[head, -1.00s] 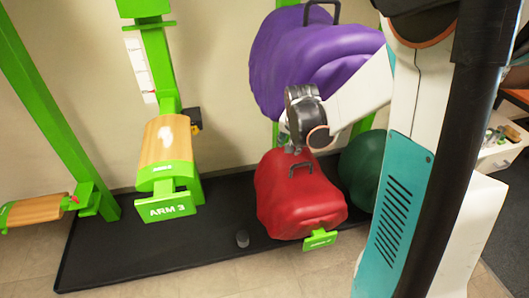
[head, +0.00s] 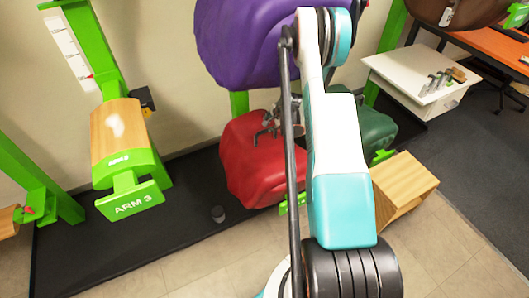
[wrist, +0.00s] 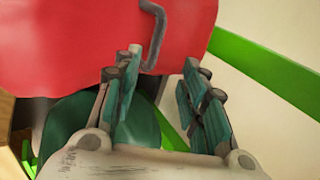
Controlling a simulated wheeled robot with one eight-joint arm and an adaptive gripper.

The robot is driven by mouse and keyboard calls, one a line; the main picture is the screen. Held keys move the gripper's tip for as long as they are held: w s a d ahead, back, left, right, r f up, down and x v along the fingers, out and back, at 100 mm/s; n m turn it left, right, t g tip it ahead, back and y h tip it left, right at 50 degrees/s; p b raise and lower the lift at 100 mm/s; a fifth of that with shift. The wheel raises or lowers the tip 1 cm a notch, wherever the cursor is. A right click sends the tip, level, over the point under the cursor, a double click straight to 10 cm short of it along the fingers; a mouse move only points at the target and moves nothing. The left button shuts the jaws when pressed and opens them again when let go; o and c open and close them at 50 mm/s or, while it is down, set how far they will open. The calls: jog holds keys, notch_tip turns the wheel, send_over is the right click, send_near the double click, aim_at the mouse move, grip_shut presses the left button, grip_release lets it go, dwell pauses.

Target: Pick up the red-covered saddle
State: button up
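The red-covered saddle (head: 255,170) sits low on a green rack arm, below the purple-covered one. It fills the top of the wrist view (wrist: 70,40), with its dark handle (wrist: 152,40) running down from the top edge. My gripper (head: 268,128) is at the saddle's upper part in the head view. In the wrist view my gripper (wrist: 160,58) is open, with one teal-padded finger on each side of the handle's lower end. I cannot tell whether the fingers touch the handle or the cover. My arm hides the saddle's right side in the head view.
A purple-covered saddle (head: 235,45) hangs just above. A green-covered saddle (head: 375,135) is to the right, partly behind my arm. An empty wooden-topped ARM 3 (head: 118,130) stands left. A wooden box (head: 405,185) and a white drawer cabinet (head: 400,72) are right.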

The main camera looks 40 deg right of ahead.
aim_at(266, 130)
jog(key=shift+m, duration=0.3)
jog(key=b+x, duration=0.1)
jog(key=x, duration=0.5)
jog(key=b+x, duration=0.1)
jog(key=x, duration=0.2)
jog(key=shift+s+d+f+b, duration=0.1)
jog(key=shift+d+f+b, duration=0.3)
jog(key=shift+f, duration=0.1)
jog(key=shift+b+x, duration=1.4)
jog(key=shift+x, duration=1.25)
jog(key=shift+s, duration=0.1)
jog(key=shift+c, duration=0.3)
grip_shut()
jog(key=shift+r, duration=0.1)
